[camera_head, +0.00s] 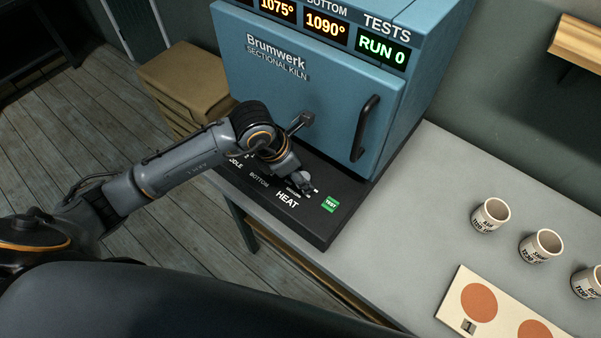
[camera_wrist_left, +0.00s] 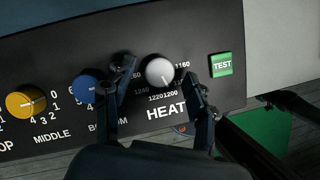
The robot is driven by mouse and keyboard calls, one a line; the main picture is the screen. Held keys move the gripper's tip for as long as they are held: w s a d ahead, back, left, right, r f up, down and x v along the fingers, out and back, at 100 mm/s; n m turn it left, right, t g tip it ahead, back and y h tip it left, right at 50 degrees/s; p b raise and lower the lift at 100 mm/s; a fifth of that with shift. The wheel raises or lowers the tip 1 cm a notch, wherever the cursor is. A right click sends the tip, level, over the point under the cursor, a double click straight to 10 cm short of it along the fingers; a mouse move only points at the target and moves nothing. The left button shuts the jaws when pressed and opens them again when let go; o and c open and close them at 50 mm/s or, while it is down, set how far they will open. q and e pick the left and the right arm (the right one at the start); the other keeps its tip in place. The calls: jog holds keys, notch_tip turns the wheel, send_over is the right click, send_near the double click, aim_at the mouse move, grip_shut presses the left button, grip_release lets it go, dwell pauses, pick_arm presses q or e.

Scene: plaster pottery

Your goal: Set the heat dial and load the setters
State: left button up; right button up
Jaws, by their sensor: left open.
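The pale grey heat dial (camera_wrist_left: 158,71) is on the kiln's black front panel (camera_wrist_left: 60,65), above the word HEAT. Its mark appears to point down and slightly right, near 1200. My left gripper (camera_wrist_left: 161,88) is open, with one finger on each side of the dial; I cannot tell whether they touch it. In the head view my left gripper (camera_head: 303,183) is over the panel and partly hides the dial. My right gripper is out of view.
The blue kiln (camera_head: 310,85) is closed and its displays read 1075°, 1090° and RUN 0. A green TEST button (camera_wrist_left: 222,64) is right of the dial. Blue (camera_wrist_left: 86,88) and yellow (camera_wrist_left: 26,102) knobs are left. A cream board (camera_head: 505,308) with orange circles lies on the grey table (camera_head: 410,215).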

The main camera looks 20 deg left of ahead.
pick_arm(q)
jog(key=v, duration=1.1)
jog(key=shift+a, duration=0.1)
